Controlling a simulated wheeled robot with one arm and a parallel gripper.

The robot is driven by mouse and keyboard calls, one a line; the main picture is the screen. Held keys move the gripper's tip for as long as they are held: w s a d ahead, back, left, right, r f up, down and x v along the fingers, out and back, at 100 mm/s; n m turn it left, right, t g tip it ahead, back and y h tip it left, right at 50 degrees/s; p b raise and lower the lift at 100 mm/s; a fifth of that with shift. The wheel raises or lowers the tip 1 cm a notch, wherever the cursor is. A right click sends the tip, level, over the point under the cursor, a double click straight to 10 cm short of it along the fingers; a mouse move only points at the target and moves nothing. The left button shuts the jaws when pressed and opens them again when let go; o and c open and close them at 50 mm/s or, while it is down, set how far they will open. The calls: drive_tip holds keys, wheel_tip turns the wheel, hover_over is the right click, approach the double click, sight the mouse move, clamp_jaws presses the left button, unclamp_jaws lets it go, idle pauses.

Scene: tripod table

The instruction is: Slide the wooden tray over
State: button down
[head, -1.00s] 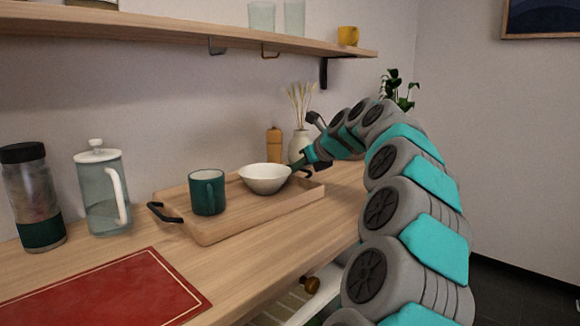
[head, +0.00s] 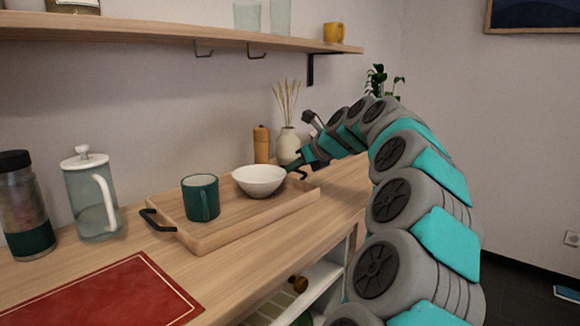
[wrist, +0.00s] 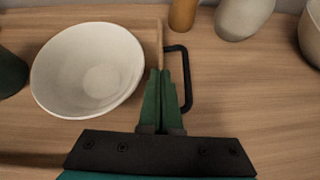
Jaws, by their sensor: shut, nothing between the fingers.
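The wooden tray (head: 228,232) lies on the counter, with a black handle (head: 157,220) at its left end. A dark green mug (head: 201,198) and a white bowl (head: 260,181) stand on it. My gripper (head: 292,166) is at the tray's right end, just behind the bowl. In the wrist view, my shut, empty gripper (wrist: 164,76) overlaps the tray's right wall and the opening of the right black handle (wrist: 187,78). Whether the fingertips touch either is unclear. The bowl (wrist: 88,70) is close to their left. The tray's far side is partly hidden by the bowl and mug.
A glass press (head: 91,195) and a dark-lidded jar (head: 25,210) stand left of the tray. A red mat (head: 105,293) lies in front. A pepper mill (head: 262,145) and a vase (head: 288,146) stand behind. A shelf (head: 180,33) hangs above.

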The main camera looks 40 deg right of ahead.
drive_tip(key=shift+s, duration=0.3)
drive_tip(key=s, duration=0.3)
drive_tip(key=s+b, duration=0.1)
drive_tip(key=s, duration=0.7)
drive_tip(key=shift+s+a+r, duration=0.15)
drive_tip(key=shift+a+r, duration=0.05)
drive_tip(key=shift+a, duration=0.1)
drive_tip(key=shift+s, duration=0.1)
